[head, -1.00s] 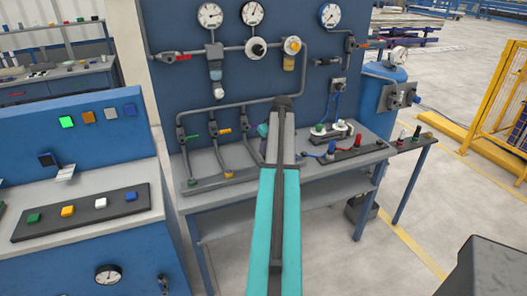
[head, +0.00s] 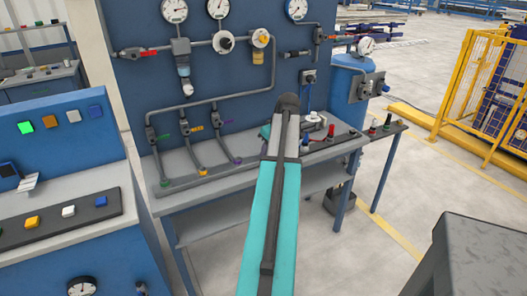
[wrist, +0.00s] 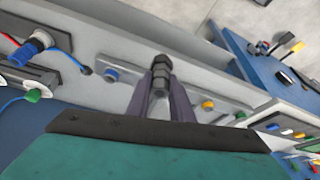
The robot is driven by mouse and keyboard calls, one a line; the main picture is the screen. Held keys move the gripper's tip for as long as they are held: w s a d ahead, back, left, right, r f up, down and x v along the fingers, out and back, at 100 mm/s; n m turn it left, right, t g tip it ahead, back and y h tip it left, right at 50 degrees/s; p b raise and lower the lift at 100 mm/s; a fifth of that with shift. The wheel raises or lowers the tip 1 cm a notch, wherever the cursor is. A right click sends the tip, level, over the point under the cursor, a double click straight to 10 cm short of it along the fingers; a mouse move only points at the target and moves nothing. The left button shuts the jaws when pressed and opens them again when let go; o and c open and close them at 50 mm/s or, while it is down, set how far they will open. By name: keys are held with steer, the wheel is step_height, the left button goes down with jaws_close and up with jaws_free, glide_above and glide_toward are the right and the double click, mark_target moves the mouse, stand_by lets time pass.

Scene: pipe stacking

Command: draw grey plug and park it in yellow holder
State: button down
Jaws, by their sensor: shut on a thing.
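My gripper (wrist: 161,98) is shut on a dark grey plug (wrist: 161,72) with hexagonal collars, seen in the wrist view. The plug overlaps a light grey bar. I cannot tell whether it is seated there or clear of it. A yellow round piece (wrist: 207,105) sits on the bar to the right of the plug, and a blue socket (wrist: 111,74) to its left. In the head view my teal arm reaches to the bench, and its dark end hides the fingers and the plug. A yellow piece (head: 202,173) shows there at a pipe foot.
The blue panel (head: 230,90) carries gauges and pipes behind the bench. A black strip with red and black plugs (head: 331,131) lies right of my arm. A console with coloured buttons (head: 70,212) stands left, a dark grey block (head: 490,240) at lower right.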

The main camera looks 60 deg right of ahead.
steer(key=shift+r, duration=0.2)
stand_by(0.5)
steer(key=shift+r+p, duration=2.5)
steer(key=shift+r, duration=1.35)
steer(key=shift+w, duration=0.1)
steer(key=w+a+r+n, duration=0.1)
steer(key=w+a+n, duration=0.1)
steer(key=w+a, duration=2.6)
steer(key=w+a+n, duration=0.1)
steer(key=w+a, duration=0.1)
steer(key=a, duration=1.7)
steer(key=w+a+r+n+y, duration=0.1)
steer(key=w+a, duration=0.1)
steer(key=a, duration=1.7)
steer(key=shift+w+a+y+b, duration=0.2)
steer(key=shift+w+y+b, duration=0.1)
